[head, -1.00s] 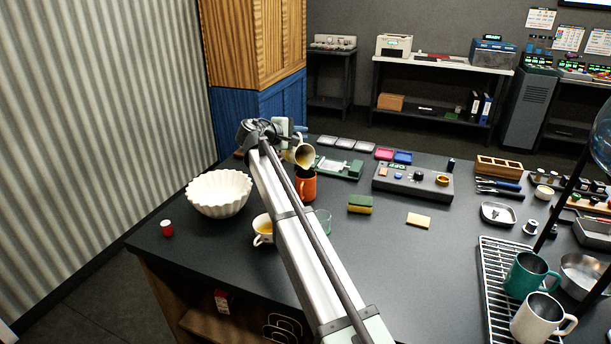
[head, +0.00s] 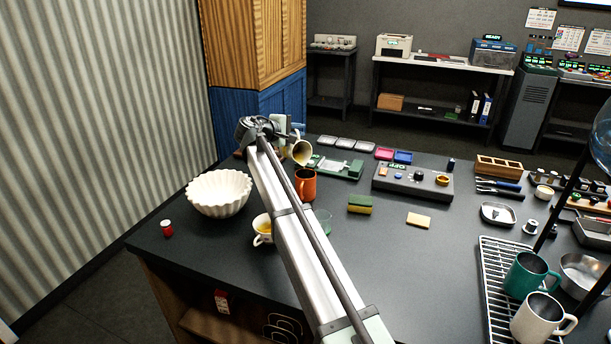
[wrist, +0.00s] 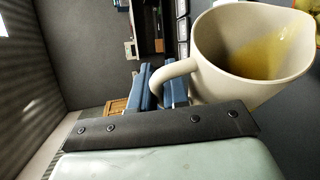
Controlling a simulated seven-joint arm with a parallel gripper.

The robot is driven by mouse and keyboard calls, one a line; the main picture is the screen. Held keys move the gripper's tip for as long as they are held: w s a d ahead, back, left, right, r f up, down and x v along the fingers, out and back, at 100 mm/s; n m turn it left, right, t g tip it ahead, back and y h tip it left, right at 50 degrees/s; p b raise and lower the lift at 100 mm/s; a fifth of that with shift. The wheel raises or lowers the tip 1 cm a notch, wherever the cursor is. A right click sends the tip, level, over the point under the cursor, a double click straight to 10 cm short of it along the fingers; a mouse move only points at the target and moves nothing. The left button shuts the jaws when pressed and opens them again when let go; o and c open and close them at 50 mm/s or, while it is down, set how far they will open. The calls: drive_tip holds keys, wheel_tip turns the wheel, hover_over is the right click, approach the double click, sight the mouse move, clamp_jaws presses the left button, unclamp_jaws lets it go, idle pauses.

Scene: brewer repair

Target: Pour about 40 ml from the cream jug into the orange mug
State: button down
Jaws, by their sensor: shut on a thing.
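The cream jug (head: 302,153) is tilted in the air above and slightly left of the orange mug (head: 308,188). The orange mug stands upright on the dark counter, partly beside my arm. My gripper (wrist: 162,86) is shut on the jug's handle; its blue fingers show in the wrist view. The jug fills the right of that view (wrist: 222,55), with yellowish liquid or film on its inner wall. I see no clear stream between jug and mug.
A white fluted bowl (head: 218,194) stands left of my arm. A white cup with yellow liquid (head: 263,230) and a greenish glass (head: 323,222) stand close to my forearm. A green scale-like device (head: 340,168) lies right of the jug. The front middle counter is clear.

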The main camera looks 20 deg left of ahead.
drive_tip(key=shift+r, duration=0.1)
idle(0.3)
drive_tip(key=shift+s+d+r+m, duration=0.1)
drive_tip(key=shift+r+m, duration=0.15)
drive_tip(key=shift+m, duration=0.15)
idle(0.9)
